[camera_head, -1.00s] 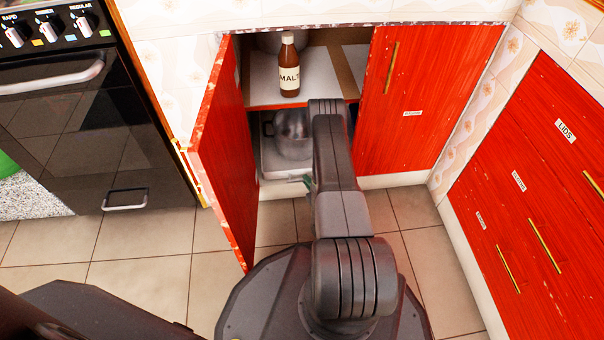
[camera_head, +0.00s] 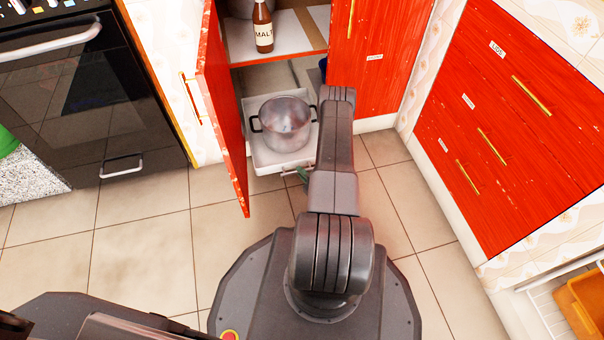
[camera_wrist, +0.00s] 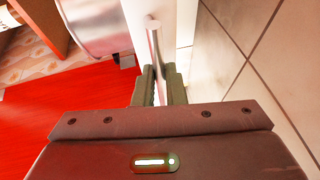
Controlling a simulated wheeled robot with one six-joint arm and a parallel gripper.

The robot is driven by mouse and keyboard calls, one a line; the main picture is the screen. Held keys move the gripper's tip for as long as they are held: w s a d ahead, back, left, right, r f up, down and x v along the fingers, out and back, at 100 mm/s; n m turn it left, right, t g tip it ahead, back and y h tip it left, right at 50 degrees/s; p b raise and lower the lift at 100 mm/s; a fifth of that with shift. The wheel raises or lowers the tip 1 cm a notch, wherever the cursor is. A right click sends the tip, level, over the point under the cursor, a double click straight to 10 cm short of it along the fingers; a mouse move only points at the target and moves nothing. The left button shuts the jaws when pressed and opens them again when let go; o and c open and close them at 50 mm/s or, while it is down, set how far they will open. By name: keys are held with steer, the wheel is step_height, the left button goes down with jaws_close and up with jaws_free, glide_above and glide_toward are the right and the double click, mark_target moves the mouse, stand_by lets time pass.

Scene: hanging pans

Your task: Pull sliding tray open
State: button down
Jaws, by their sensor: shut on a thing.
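The white sliding tray (camera_head: 257,148) is in the lower part of the open red cabinet and sticks out past the cabinet front. A metal pot with black handles (camera_head: 285,124) stands in it. In the wrist view, my gripper (camera_wrist: 160,75) has its two fingers closed around the tray's metal bar handle (camera_wrist: 154,40). In the head view, my gripper (camera_head: 303,175) is mostly hidden behind my arm, at the tray's front edge. The pot's side also shows in the wrist view (camera_wrist: 95,25).
The open red cabinet door (camera_head: 222,110) stands just left of the tray. A closed red door (camera_head: 375,60) is on the right. A MALT bottle (camera_head: 263,28) stands on the shelf above. Tiled floor (camera_head: 150,235) in front is clear. Red drawers (camera_head: 490,130) line the right side.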

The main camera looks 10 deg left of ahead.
steer(key=shift+s+d, duration=0.15)
steer(key=shift+s, duration=0.1)
steer(key=c, duration=1.5)
jaws_free()
